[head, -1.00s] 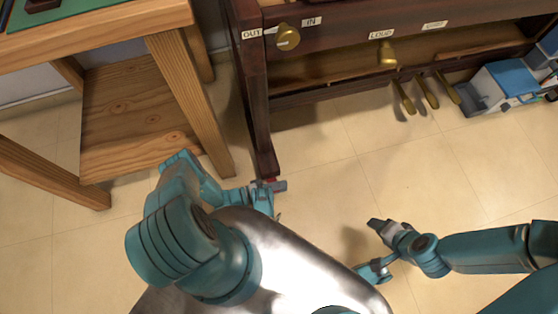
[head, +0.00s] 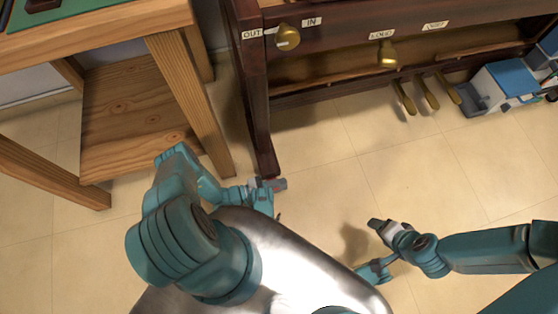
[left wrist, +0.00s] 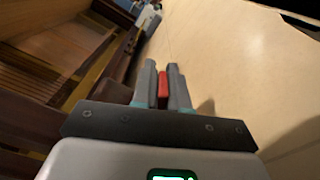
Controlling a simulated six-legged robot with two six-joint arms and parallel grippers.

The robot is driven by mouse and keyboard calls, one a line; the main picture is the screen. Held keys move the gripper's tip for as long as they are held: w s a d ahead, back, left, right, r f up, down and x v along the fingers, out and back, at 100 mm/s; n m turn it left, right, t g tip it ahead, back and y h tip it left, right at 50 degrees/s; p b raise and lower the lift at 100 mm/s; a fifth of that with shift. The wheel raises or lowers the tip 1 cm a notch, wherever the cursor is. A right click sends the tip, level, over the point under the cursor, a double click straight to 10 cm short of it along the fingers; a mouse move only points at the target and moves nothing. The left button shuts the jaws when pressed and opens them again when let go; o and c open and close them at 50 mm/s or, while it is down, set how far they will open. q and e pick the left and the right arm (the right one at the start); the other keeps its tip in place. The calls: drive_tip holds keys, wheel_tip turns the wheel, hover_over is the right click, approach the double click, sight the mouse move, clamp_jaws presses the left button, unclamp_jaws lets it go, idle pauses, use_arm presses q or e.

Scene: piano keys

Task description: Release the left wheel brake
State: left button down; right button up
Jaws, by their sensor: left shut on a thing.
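The piano's left front foot (head: 265,158) stands on the floor, and my left gripper (head: 278,185) is at its lower end. In the left wrist view, a small red brake lever (left wrist: 163,88) sits between the two grey fingers of my left gripper (left wrist: 163,80), which is shut on it. The wheel itself is hidden in both views. My right gripper (head: 376,224) hangs over bare floor to the right, away from the piano; its fingers are too small to tell open from shut.
A wooden table (head: 190,95) stands close at the left of the piano. Knobs (head: 287,37) and brass pedals (head: 404,98) are on the piano's front. A blue-lidded box (head: 510,80) stands at the right. Tiled floor (head: 330,150) is clear between.

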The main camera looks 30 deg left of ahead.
use_arm(q)
drive_tip(key=c, duration=1.2)
unclamp_jaws()
drive_tip(key=shift+c, duration=0.2)
drive_tip(key=p+v, duration=0.1)
drive_tip(key=v, duration=1.5)
drive_tip(key=shift+s+a, duration=0.1)
drive_tip(key=shift+s, duration=0.05)
